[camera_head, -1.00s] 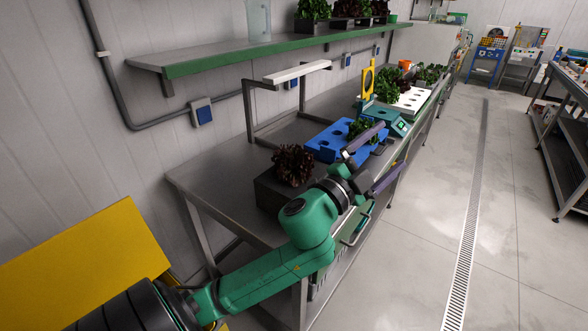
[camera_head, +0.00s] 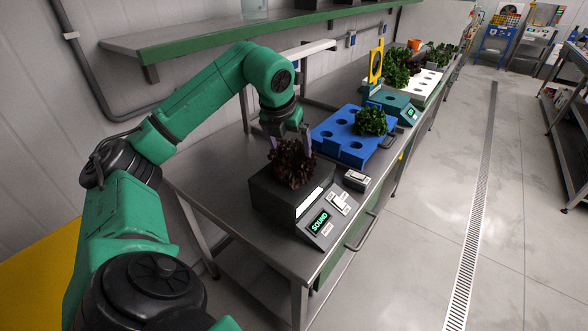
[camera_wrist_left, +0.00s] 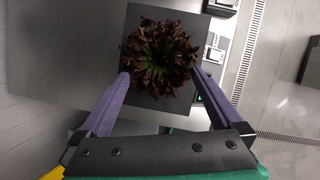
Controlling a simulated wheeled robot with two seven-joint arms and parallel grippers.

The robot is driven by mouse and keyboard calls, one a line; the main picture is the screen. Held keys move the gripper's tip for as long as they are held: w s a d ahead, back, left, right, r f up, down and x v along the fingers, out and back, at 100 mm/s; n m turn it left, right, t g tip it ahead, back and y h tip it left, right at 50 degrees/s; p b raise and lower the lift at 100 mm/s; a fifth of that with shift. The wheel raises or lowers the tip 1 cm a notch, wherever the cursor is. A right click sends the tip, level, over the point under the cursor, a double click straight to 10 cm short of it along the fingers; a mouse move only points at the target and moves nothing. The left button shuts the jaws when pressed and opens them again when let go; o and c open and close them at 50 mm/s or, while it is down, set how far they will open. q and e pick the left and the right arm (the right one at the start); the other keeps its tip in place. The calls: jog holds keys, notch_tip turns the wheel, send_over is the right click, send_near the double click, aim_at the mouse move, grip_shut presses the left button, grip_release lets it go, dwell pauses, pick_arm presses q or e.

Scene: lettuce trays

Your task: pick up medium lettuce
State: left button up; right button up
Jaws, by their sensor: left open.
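A dark red lettuce (camera_head: 291,165) sits on top of a dark box with a display (camera_head: 272,196) at the near end of the table. My left gripper (camera_head: 289,143) points down right at this lettuce, its purple fingers partly hidden by the leaves. In the left wrist view the open gripper (camera_wrist_left: 160,76) has its fingertips at either side of the dark red lettuce (camera_wrist_left: 158,52); contact is not clear. A green lettuce (camera_head: 370,121) sits in the blue tray (camera_head: 333,148) behind. Which one is medium I cannot tell. My right gripper is out of view.
A small grey device (camera_head: 356,180) stands at the table's front edge. A teal scale (camera_head: 391,103) and a white tray (camera_head: 424,86) stand farther back. A green-edged shelf (camera_head: 240,36) hangs over the table's wall side.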

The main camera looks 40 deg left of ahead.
aim_at(291, 154)
pick_arm(q)
jog(key=p+x, duration=0.1)
jog(key=x, duration=0.5)
jog(key=shift+f+p, duration=0.35)
jog(key=shift+f, duration=0.05)
jog(key=shift+w+a+f, duration=0.1)
jog(key=shift+a+f, duration=0.05)
jog(key=shift+f, duration=0.15)
jog(key=shift+c, duration=0.6)
jog(key=c, duration=0.6)
jog(key=shift+r, duration=0.1)
jog(key=c, duration=0.7)
